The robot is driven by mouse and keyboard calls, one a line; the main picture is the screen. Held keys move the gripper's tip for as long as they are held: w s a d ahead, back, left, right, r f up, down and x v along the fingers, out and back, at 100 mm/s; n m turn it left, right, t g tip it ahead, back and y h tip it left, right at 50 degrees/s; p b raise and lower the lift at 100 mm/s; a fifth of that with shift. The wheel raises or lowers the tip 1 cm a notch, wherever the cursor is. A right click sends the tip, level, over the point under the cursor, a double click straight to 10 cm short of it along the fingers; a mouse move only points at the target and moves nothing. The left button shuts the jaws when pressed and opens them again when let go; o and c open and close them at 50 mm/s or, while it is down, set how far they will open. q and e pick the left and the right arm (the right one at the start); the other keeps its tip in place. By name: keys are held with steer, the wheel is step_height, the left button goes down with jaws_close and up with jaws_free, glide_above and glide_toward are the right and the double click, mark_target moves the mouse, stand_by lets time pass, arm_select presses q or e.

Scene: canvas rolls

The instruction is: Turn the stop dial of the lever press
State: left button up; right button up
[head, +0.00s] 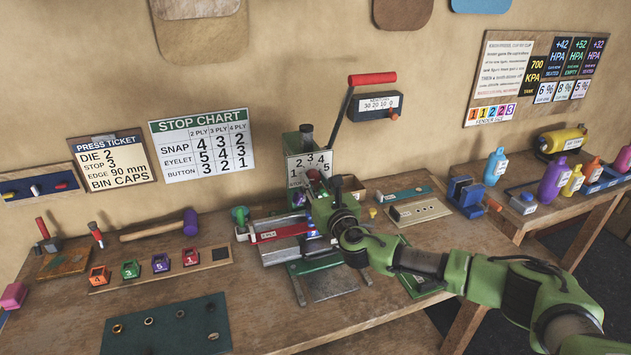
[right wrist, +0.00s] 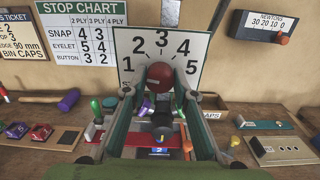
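The lever press (head: 307,142) stands at the back of the bench, its green body partly hidden by my right arm. Its white stop plate (head: 300,165), numbered 1 to 5 in an arc, also shows in the right wrist view (right wrist: 125,42). A round red knob (right wrist: 160,74) sits in front of the plate, below the 3; I see no clear pointer on it. My right gripper (head: 322,183) is at the press front. In the right wrist view its fingers (right wrist: 157,88) stand apart on either side of the knob, with gaps visible. My left gripper is out of view.
A red-handled lever (head: 372,79) rises beside the press. The stop chart (head: 204,143) and press ticket (head: 112,161) hang on the wall at left. A mallet (head: 160,228) and several coloured die blocks (head: 130,268) lie left. Bottles (head: 553,177) stand far right.

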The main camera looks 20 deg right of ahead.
steer(key=shift+f+m, duration=0.1)
steer(key=shift+m, duration=0.2)
steer(key=shift+f+m+b, duration=0.1)
steer(key=shift+m+b, duration=0.9)
steer(key=shift+m, duration=0.2)
steer(key=shift+m+b, duration=0.4)
steer(key=shift+m, duration=0.5)
steer(key=m+b, duration=0.2)
steer(key=m, duration=0.4)
steer(key=m+b, duration=0.1)
steer(key=m, duration=0.5)
steer(key=shift+m, duration=0.4)
steer(key=m, duration=0.6)
steer(key=shift+b, duration=0.4)
steer(key=o, duration=1.1)
